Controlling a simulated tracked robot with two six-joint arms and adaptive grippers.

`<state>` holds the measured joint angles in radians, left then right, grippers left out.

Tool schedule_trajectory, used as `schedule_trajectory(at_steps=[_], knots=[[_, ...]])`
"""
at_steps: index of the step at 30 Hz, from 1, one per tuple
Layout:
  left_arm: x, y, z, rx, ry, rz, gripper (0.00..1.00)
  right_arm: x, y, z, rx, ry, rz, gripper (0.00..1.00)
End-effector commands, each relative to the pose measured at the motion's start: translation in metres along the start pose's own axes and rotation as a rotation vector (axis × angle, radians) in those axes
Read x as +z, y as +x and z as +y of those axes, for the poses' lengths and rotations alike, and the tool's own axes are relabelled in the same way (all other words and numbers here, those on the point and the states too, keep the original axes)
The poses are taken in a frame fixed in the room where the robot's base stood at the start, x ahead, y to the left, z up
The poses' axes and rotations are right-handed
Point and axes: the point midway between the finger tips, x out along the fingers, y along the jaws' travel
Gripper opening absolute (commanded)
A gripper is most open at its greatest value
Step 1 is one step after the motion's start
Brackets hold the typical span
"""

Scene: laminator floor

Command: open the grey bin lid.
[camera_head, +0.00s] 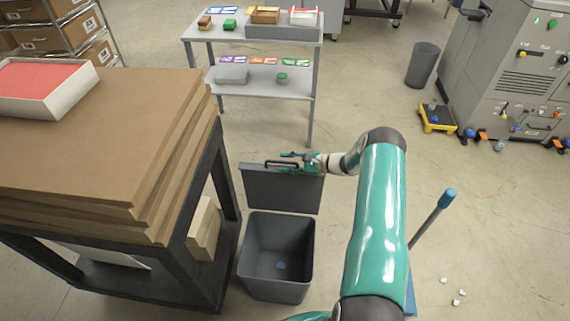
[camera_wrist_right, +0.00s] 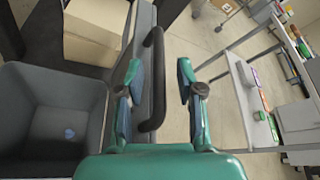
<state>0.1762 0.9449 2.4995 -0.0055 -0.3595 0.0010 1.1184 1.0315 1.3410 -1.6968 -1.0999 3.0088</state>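The grey bin (camera_head: 276,262) stands on the floor, its mouth uncovered, with a small blue scrap (camera_head: 281,265) inside. Its lid (camera_head: 282,190) stands upright along the bin's far side. My right gripper (camera_head: 290,163) is at the lid's upper edge. In the right wrist view, my right gripper's fingers (camera_wrist_right: 158,92) are apart, with the dark bar handle (camera_wrist_right: 154,75) between them and a gap to the right finger. I cannot tell whether the left finger touches the handle or lid. The bin (camera_wrist_right: 55,115) also shows there at left. My left gripper is not in view.
A dark table (camera_head: 222,185) stacked with brown boards (camera_head: 110,130) stands close left of the bin. A grey shelf table (camera_head: 265,95) is behind the lid. A blue-tipped handle (camera_head: 432,215) rises on the right. Floor beyond it is mostly clear, with white scraps (camera_head: 456,297).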

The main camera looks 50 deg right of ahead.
Motion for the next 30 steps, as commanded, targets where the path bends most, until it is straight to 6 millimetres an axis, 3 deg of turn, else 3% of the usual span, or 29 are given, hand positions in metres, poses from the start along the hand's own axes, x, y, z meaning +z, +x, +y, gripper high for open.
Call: schedule_trajectory(at_steps=[18,23,30], knots=[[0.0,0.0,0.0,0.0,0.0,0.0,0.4,-0.001,-0.106,0.001,-0.002,0.001,0.001,0.37],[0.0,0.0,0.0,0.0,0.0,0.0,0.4,-0.001,-0.117,0.001,-0.002,0.0,0.0,0.37],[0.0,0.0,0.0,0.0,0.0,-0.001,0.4,-0.001,-0.119,0.002,-0.001,0.0,-0.001,0.37]])
